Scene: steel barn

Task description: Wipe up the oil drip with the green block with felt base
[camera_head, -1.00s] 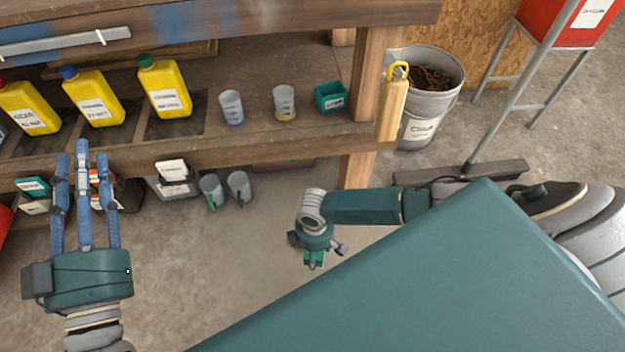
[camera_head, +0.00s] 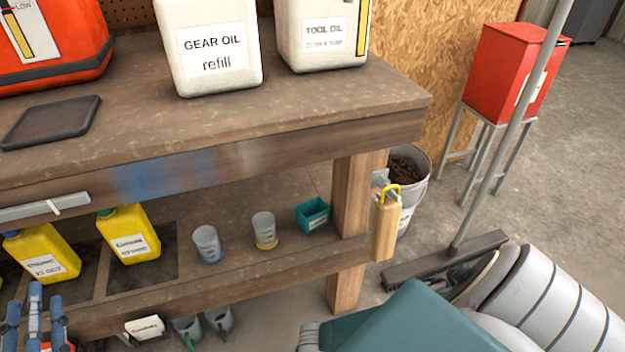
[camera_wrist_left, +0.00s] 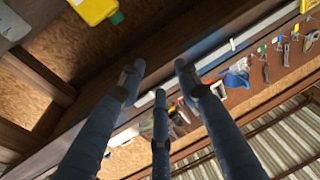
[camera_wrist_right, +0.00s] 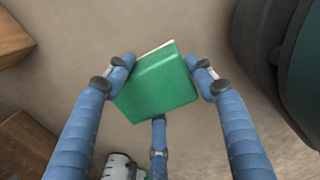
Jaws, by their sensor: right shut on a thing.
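The green block (camera_wrist_right: 160,85) shows in the right wrist view, with a thin pale layer along its upper edge. My right gripper (camera_wrist_right: 163,78) is shut on it, fingers on opposite sides, over a blurred concrete floor. The head view does not show this gripper or the block. My left gripper (camera_head: 35,300) is at the lower left of the head view, in front of the lower shelf. In the left wrist view its fingers (camera_wrist_left: 158,85) are spread with nothing between them. I cannot make out the oil drip for certain in any view.
The wooden bench top (camera_head: 330,100) holds white oil jugs (camera_head: 210,50), a red can (camera_head: 50,45) and a dark tray (camera_head: 50,122). Yellow bottles (camera_head: 130,237), two cups and a teal bin (camera_head: 312,215) stand on the lower shelf.

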